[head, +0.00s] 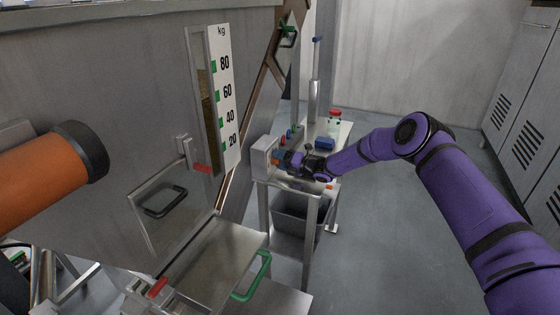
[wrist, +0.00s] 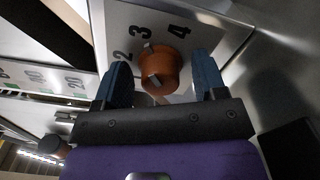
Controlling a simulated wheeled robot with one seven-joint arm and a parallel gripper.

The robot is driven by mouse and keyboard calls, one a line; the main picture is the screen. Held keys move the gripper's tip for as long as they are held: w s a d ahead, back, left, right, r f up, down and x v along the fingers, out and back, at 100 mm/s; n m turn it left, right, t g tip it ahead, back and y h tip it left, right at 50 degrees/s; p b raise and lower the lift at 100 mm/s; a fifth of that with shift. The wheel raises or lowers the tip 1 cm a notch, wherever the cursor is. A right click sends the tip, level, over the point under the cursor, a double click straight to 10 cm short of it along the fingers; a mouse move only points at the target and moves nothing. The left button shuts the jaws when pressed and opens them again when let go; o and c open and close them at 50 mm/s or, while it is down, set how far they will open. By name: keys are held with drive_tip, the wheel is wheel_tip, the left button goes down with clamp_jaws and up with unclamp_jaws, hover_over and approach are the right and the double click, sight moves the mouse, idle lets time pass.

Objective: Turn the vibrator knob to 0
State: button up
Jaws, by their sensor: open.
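The orange-brown vibrator knob (wrist: 165,72) sits on a pale metal panel (wrist: 205,18) in the wrist view. The numbers 2, 3 and 4 are printed around it. A small mark on the knob's upper-left edge lies near the 3; I see no 0 here. My gripper (wrist: 161,60) is open, with one blue finger on each side of the knob and a visible gap at both sides. In the head view my gripper (head: 286,161) is at the right side of the pale control box (head: 261,156), and it largely hides the knob there.
The box stands on a small metal table (head: 312,184) holding a blue item (head: 325,144) and a red-lidded jar (head: 335,115). A grey bin (head: 292,222) is beneath. A large metal hopper (head: 120,90) fills the left. The floor (head: 380,240) to the right is clear.

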drive_tip(key=c, duration=0.9)
drive_tip(key=shift+c, duration=0.2)
